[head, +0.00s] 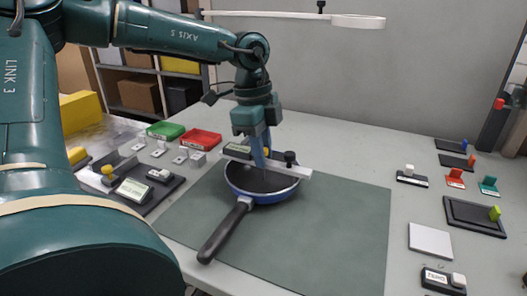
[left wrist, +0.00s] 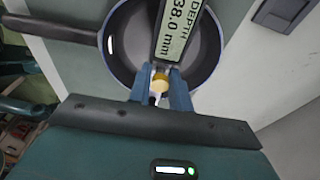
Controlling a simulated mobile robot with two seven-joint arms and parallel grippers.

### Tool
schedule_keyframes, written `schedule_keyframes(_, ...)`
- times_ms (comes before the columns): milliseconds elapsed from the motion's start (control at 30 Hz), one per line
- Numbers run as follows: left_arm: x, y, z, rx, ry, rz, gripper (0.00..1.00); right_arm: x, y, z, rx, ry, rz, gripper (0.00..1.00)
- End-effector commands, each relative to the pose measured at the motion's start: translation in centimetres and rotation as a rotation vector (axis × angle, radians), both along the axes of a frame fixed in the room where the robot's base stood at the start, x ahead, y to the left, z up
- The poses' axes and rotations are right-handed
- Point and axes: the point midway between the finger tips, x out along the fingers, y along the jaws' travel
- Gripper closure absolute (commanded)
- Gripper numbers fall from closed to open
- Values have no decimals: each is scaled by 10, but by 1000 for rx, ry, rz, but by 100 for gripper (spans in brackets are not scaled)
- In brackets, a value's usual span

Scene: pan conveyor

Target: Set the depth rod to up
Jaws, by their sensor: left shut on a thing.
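The depth gauge lies as a pale bar (head: 296,169) across the rim of a blue frying pan (head: 236,186), with a black knob (head: 290,157) near its right end. In the left wrist view its display (left wrist: 176,32) reads "DEPTH" and 38.0 mm. My left gripper (head: 264,158) points down over the pan and is shut on the gauge's yellow knob (left wrist: 159,83), between its blue fingertips. The depth rod's lower end is hidden. The pan (left wrist: 119,62) shows beneath the gauge. My right gripper is not in view.
The pan stands on a green mat (head: 340,230), its black handle (head: 225,231) toward the front. A fixture with a yellow knob (head: 107,171), a green tray (head: 165,131) and a red tray (head: 201,140) are left. Several small blocks and a white plate (head: 430,240) are right.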

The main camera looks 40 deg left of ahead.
Motion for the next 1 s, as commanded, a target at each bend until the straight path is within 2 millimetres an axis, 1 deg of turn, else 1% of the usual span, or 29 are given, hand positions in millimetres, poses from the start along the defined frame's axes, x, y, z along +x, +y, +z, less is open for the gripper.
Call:
schedule_keyframes(600,0,0,20,1,-2,-1,87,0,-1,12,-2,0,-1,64)
schedule_keyframes(1000,0,0,30,0,-1,0,87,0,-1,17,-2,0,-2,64)
